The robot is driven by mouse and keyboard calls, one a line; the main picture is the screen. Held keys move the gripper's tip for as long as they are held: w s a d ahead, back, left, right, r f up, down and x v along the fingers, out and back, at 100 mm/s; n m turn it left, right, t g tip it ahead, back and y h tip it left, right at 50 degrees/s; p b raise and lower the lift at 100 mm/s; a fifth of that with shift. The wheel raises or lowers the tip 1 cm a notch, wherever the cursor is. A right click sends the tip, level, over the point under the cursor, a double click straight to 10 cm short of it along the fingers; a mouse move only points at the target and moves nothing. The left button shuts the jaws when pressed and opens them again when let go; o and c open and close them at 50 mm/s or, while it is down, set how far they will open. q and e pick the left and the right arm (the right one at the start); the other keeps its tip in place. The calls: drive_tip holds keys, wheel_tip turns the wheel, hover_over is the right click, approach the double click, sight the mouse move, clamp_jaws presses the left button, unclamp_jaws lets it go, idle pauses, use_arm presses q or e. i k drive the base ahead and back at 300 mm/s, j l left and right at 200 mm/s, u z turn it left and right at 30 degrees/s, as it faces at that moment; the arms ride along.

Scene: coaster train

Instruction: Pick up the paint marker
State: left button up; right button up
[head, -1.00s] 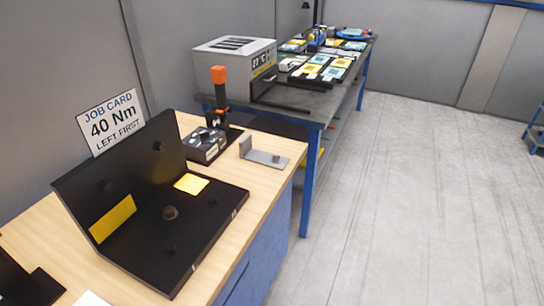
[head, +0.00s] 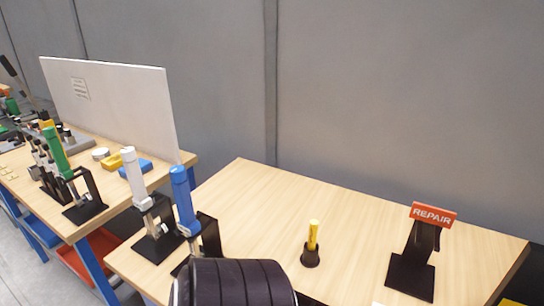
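The yellow paint marker (head: 313,232) stands upright in a small black round holder (head: 310,257) on the wooden bench top (head: 270,200). Its lower end is hidden inside the holder. Neither of my grippers shows in the head view, and nothing is seen touching the marker.
A red REPAIR sign on a black stand (head: 412,272) is right of the marker. Tools with blue (head: 184,200), white (head: 134,180) and green (head: 56,150) handles stand in black holders at left. A dark ribbed rounded shape fills the bottom edge. Bench behind the marker is clear.

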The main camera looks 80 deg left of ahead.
sight(313, 230)
drive_tip(key=u, duration=1.95)
